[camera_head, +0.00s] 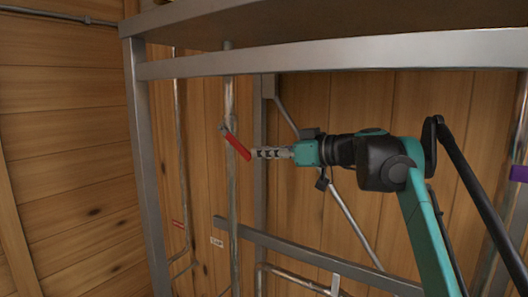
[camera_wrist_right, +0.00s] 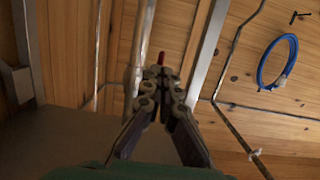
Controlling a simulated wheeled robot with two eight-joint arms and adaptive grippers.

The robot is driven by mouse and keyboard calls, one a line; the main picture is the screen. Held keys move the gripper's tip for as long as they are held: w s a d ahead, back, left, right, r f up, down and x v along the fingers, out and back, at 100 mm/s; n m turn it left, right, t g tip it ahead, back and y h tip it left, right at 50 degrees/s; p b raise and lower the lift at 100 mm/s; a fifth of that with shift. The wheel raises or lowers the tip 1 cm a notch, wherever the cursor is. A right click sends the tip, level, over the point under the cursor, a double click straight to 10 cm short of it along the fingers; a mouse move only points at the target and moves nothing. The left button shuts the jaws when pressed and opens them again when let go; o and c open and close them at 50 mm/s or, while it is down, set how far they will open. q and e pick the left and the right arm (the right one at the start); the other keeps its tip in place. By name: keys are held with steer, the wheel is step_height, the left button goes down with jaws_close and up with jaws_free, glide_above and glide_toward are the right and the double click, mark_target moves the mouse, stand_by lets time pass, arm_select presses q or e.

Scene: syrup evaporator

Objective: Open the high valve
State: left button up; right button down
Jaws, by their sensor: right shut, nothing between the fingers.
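The high valve shows as a red lever handle (camera_head: 238,145) on a vertical metal pipe (camera_head: 231,100) in the head view. The handle slants down to the right from the pipe. My right gripper (camera_head: 255,153) comes in from the right, shut and empty, with its fingertips at or very near the handle's lower end. I cannot tell whether they touch. In the right wrist view the closed fingers (camera_wrist_right: 160,75) point at the red handle (camera_wrist_right: 161,57), and only a small part of it shows past the tips. My left gripper is not in view.
A grey metal frame has a left post (camera_head: 148,170), a top beam (camera_head: 330,56) and a lower beam (camera_head: 310,255) around the pipes. A blue hose loop (camera_wrist_right: 277,62) hangs on the wooden wall in the wrist view. A second pipe (camera_head: 180,130) stands left of the valve pipe.

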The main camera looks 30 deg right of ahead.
steer(key=w+a+f+t+y+b, duration=0.3)
steer(key=w+a+f+t+b, duration=0.1)
steer(key=w+f+b, duration=0.3)
steer(key=shift+w+a+f+t+b, duration=0.15)
steer(key=shift+w+f+t+b, duration=0.2)
steer(key=shift+f+b, duration=0.7)
stand_by(0.4)
steer(key=shift+s+r, duration=0.1)
steer(key=shift+r, duration=0.1)
stand_by(0.4)
